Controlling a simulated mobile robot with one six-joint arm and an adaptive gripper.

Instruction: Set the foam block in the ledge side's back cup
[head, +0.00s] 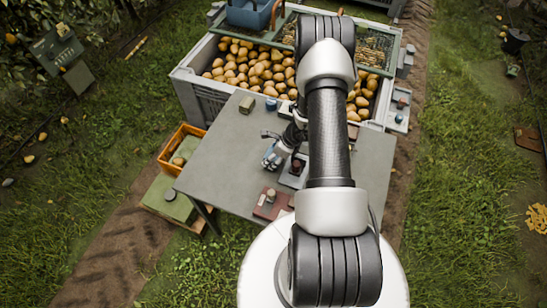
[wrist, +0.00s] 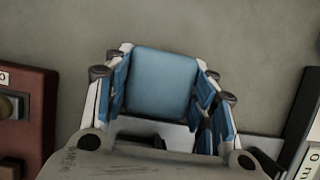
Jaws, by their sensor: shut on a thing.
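My gripper (head: 270,160) hangs over the grey table, left of my arm link. In the wrist view my gripper (wrist: 162,62) is shut on the blue foam block (wrist: 160,82), with blue-padded fingers on both its sides. The block's broad face shows; its lower part is hidden by the gripper body. In the head view the block cannot be told apart from the blue finger pads. I cannot tell which cup is the ledge side's back cup; part of the table is hidden behind my arm.
The grey table (head: 225,150) has bare room on its left. A dark red box (head: 269,204) stands near the front edge; a red box also shows in the wrist view (wrist: 36,125). Small items (head: 247,104) stand at the back.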

